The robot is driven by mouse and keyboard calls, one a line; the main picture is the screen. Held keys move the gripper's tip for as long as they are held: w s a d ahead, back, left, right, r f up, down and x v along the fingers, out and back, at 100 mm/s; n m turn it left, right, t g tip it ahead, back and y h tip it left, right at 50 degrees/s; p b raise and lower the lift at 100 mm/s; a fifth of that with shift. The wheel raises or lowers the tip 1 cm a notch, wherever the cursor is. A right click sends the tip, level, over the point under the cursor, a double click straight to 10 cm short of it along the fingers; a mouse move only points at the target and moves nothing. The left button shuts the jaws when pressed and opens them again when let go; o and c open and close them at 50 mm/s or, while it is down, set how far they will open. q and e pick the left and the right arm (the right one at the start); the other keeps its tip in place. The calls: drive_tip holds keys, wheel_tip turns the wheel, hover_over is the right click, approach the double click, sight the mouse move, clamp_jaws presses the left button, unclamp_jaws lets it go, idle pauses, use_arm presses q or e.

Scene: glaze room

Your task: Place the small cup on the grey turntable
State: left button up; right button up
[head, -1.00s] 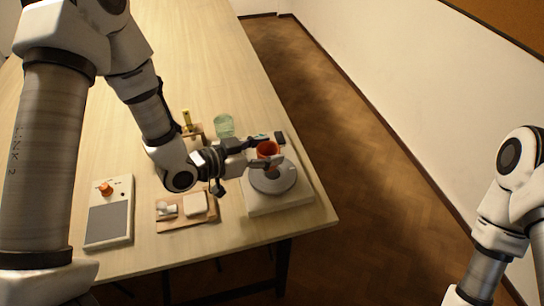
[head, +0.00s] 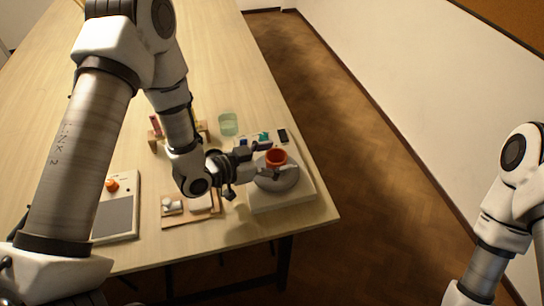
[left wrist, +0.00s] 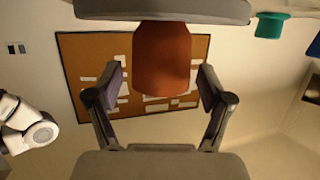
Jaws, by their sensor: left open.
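The small orange-red cup (head: 277,158) stands upright on the grey turntable (head: 284,184). In the left wrist view, which is upside down, the cup (left wrist: 162,62) meets the turntable's grey edge (left wrist: 165,10). My left gripper (head: 271,161) is open, with its fingers beside the cup on its left. In the left wrist view gaps show between the cup and both fingertips of the gripper (left wrist: 161,85). My right arm shows at the right edge, but its gripper is out of view.
A green glass (head: 228,124) stands behind the turntable. A small teal thing (head: 264,135) and a dark block (head: 282,135) lie near its back edge. A board (head: 180,222) with pale pieces and a box with an orange knob (head: 112,186) are to the left.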

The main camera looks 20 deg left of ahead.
use_arm(q)
drive_tip(key=v, duration=1.2)
